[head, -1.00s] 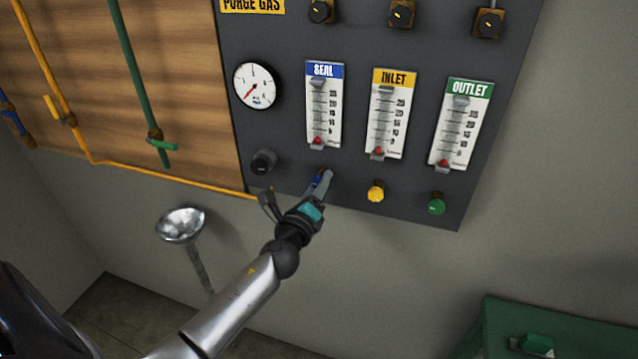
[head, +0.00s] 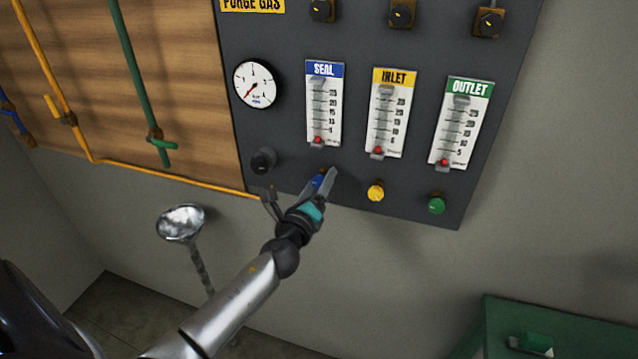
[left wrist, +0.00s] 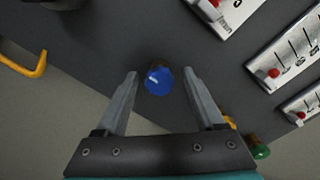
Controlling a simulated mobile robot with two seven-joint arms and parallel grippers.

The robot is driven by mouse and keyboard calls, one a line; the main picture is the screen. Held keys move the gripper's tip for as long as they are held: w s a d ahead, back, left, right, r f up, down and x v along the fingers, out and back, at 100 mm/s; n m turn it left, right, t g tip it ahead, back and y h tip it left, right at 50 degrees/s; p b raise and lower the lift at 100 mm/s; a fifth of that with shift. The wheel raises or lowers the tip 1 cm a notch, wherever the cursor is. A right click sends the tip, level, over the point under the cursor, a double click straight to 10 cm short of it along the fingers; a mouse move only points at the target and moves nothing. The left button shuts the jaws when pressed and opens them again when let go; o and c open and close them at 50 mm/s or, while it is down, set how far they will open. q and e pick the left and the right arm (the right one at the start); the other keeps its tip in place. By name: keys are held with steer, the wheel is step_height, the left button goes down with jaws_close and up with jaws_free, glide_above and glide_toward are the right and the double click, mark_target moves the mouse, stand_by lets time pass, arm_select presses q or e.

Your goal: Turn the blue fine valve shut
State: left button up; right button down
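The blue fine valve (head: 318,181) is a small round knob under the SEAL gauge (head: 325,103) on the dark panel. In the left wrist view the blue knob (left wrist: 158,81) shows a white mark and sits between the fingertips, with a gap on both sides. My left gripper (head: 303,188) is open in front of the panel, with one finger on each side of the knob. It also shows in the left wrist view (left wrist: 162,82), its fingers apart and holding nothing. My right gripper is not in view.
A yellow knob (head: 376,193) and a green knob (head: 436,206) sit to the right, below the INLET and OUTLET gauges. A black knob (head: 263,161) is to the left. A yellow pipe (head: 170,178) runs along the wall. A metal bowl (head: 181,222) stands lower left.

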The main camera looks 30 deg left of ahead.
arm_select(q)
steer(key=b+v, duration=0.2)
steer(key=v, duration=1.3)
steer(key=shift+d, duration=0.15)
stand_by(0.4)
